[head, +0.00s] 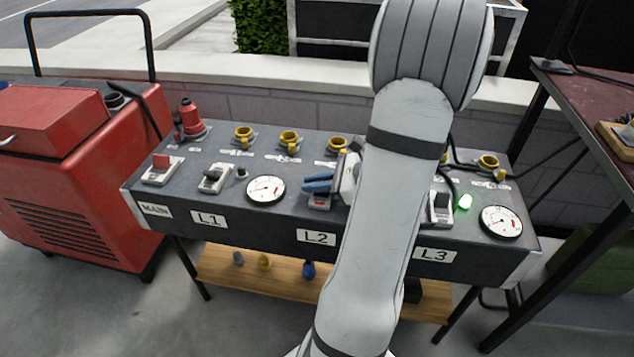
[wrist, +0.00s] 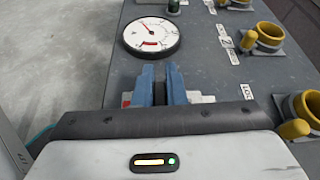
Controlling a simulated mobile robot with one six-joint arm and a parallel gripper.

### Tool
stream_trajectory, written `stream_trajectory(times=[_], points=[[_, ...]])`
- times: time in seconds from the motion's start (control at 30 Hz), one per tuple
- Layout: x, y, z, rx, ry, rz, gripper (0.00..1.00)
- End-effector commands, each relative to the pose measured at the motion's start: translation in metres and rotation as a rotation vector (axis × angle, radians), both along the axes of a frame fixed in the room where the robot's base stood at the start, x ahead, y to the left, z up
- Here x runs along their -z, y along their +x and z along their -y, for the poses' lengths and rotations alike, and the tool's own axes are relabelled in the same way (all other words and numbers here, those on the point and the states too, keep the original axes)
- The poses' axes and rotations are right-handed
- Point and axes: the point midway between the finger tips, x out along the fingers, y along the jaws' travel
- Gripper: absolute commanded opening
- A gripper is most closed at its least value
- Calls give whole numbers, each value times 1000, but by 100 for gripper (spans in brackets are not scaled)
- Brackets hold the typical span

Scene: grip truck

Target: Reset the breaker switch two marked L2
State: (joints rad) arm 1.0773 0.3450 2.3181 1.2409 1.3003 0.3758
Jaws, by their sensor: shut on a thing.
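The panel's L2 label (head: 316,237) is on its front edge. Above it is the L2 breaker switch (head: 320,203), with part of its pale base and a bit of red showing. My gripper (head: 318,183) has blue fingers, which are at this switch and closed on its lever. The fingers hide the lever, so I cannot tell its position. In the wrist view my gripper (wrist: 160,88) reaches down to the panel, with a dark gap between the fingertips. A pale edge of the switch base (wrist: 127,98) shows beside the left finger.
The L1 switch (head: 214,179) and a round gauge (head: 265,189) are to the left. The L3 switch (head: 440,208), a lit green lamp (head: 464,202) and another gauge (head: 501,222) are to the right. Yellow sockets (head: 289,139) line the back. A red generator (head: 80,170) stands left.

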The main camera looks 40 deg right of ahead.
Motion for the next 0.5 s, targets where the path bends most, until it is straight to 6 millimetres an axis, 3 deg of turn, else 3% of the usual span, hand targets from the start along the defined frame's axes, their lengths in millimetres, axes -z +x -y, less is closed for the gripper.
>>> stream_trajectory(times=[0.5], points=[[6, -6, -9, -1, -240, 208, 0]])
